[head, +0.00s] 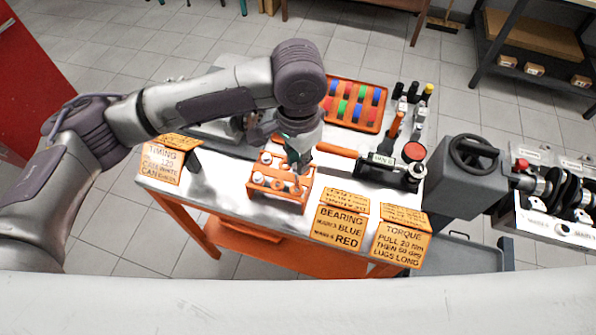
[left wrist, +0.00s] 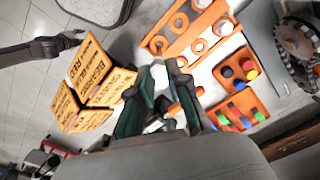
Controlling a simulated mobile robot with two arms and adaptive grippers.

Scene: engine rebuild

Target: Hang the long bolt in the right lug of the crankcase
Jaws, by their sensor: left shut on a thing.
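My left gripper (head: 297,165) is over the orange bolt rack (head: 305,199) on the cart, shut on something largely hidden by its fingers. In the left wrist view my left gripper (left wrist: 170,75) shows its dark green fingers, with a small bright metal piece (left wrist: 154,125) between them; it looks like part of a bolt, but I cannot see its length. The orange rack (left wrist: 158,43) with round holes and bolt heads is just beyond the fingertips. The crankcase (head: 560,228) is at the far right, holding a crankshaft; its right lug cannot be made out. My right gripper is not in view.
An orange tray (head: 331,90) of coloured pieces stands at the cart's back. A torque wrench (head: 338,150) and dark socket holder lie right of the rack. Orange label signs (head: 341,228) line the cart's front edge. A grey stand with a handwheel (head: 474,154) is between cart and crankcase.

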